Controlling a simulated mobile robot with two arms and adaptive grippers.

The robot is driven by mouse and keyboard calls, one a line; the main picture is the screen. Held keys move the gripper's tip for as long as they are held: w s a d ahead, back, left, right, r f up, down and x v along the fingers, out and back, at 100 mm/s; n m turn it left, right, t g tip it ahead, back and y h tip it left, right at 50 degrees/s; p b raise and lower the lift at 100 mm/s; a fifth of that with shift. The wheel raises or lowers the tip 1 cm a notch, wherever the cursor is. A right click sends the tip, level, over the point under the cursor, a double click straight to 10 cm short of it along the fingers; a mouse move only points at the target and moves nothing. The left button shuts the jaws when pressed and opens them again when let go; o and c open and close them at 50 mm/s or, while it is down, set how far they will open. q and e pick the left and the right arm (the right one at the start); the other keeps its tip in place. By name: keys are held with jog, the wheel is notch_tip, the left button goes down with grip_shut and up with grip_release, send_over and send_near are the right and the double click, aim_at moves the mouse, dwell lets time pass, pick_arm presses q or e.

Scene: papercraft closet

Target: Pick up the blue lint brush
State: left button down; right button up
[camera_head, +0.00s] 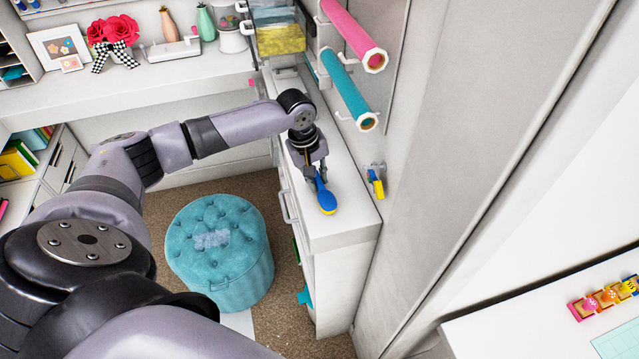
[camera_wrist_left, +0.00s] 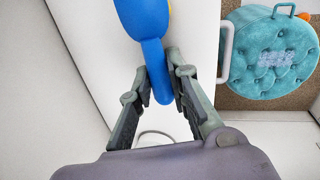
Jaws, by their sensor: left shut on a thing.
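The blue lint brush (camera_head: 327,199) has a wide oval head with a thin yellow edge and a narrow handle. In the head view it is at the white counter's near end, head toward the front. My left gripper (camera_head: 317,178) is above the counter, shut on the handle. In the left wrist view the brush (camera_wrist_left: 153,55) runs down from the top edge, its handle between the fingers of my left gripper (camera_wrist_left: 158,85). I cannot tell whether the brush touches the counter. My right gripper is not in view.
The white counter (camera_head: 345,222) is narrow, with a wall on its right. Pink (camera_head: 352,35) and teal (camera_head: 348,90) rolls stick out above it. A small yellow and blue item (camera_head: 376,181) hangs on the wall. A teal tufted stool (camera_head: 220,250) stands left of the counter.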

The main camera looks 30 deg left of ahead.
aim_at(317, 178)
pick_arm(q)
notch_tip(317, 178, up, 20)
jog(key=b, duration=0.3)
jog(key=shift+f, duration=0.1)
jog(key=c, duration=2.1)
grip_release()
jog(key=shift+c, duration=0.2)
grip_shut()
